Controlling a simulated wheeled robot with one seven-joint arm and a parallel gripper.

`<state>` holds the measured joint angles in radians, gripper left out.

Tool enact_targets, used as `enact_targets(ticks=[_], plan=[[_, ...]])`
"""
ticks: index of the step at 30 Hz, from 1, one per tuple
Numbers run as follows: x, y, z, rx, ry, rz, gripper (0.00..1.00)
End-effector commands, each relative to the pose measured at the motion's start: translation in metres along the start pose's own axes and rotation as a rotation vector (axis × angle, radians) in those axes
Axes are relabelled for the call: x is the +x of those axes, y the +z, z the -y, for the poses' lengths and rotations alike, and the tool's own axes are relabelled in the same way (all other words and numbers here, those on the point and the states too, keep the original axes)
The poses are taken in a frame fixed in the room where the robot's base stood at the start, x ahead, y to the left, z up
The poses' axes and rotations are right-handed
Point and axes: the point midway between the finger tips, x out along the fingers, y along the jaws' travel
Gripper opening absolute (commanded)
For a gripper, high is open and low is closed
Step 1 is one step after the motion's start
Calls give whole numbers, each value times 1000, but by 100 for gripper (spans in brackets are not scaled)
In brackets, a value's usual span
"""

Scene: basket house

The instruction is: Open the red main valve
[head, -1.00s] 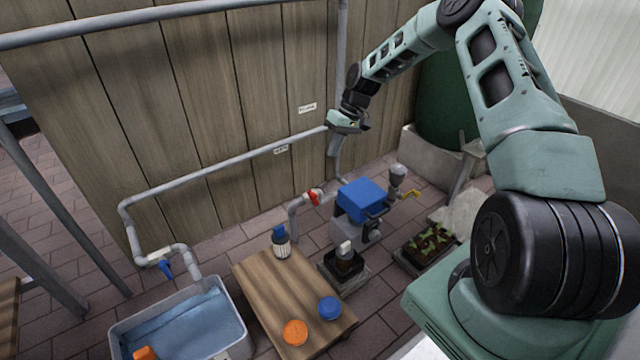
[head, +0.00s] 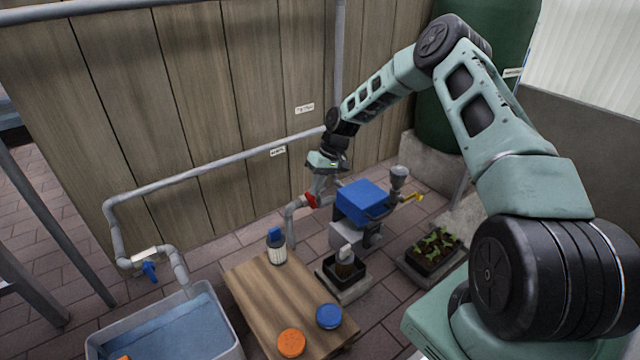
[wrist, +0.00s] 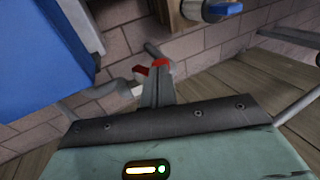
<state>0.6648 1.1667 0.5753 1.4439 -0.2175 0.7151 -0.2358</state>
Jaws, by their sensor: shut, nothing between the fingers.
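The red valve handle (head: 310,200) sits on a grey pipe left of the blue-topped pump unit (head: 361,201). In the wrist view the red handle (wrist: 160,63) shows just beyond my fingertips, partly hidden by them. My gripper (head: 318,190) points down at the valve from above. It also shows in the wrist view (wrist: 157,80), with its fingers together and nothing held. The fingertips are very near or against the red handle; I cannot tell whether they touch.
A wooden table (head: 262,290) holds a bottle (head: 276,247), an orange lid (head: 291,342) and a blue lid (head: 329,316). A blue-handled valve (head: 150,271) is above a water tub (head: 203,293). A plank wall (head: 200,130) stands behind. A seedling tray (head: 432,251) lies right.

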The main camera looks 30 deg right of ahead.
Motion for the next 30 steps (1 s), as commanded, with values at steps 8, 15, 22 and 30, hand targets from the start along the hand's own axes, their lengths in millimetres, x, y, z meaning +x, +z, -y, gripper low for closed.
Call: enact_targets(ticks=[8, 15, 22, 30], plan=[[1, 0, 1, 0, 0, 0, 0], [1, 0, 4, -4, 16, 2, 0], [3, 0, 8, -6, 72, 1, 0], [7, 1, 16, -14, 141, 3, 0]])
